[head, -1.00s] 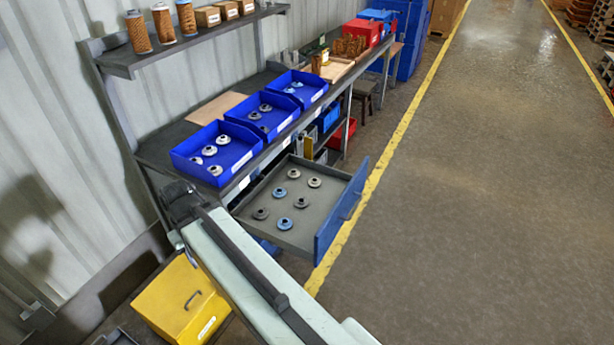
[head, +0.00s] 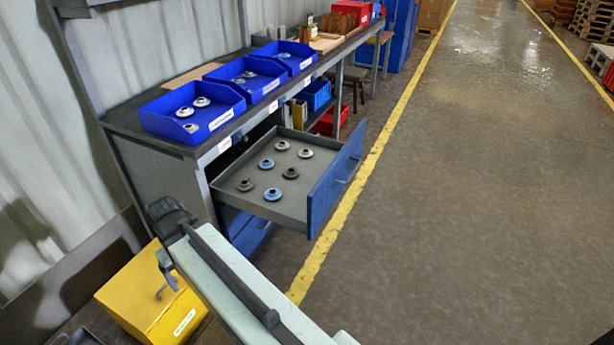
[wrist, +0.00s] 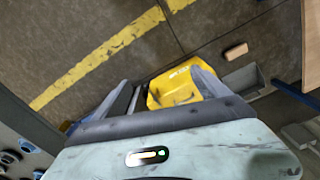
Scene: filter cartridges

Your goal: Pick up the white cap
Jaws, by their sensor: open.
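Several caps lie in the open drawer (head: 228,200). Among them are a pale grey-white cap (head: 306,153) at the right and another pale one (head: 283,145) at the back. Two blue caps (head: 266,164) and two dark grey caps (head: 290,173) lie there too. White caps (head: 202,102) also sit in the nearest blue bin (head: 160,121) on the bench. Which one is the white cap, I cannot tell for certain. My gripper (head: 160,238) is open and empty, left of the drawer and apart from it.
A yellow box (head: 150,295) stands on the floor below my gripper; it also shows in the wrist view (wrist: 172,88). The drawer's blue front (head: 335,185) sticks out into the aisle. The floor right of the yellow line (head: 345,205) is clear.

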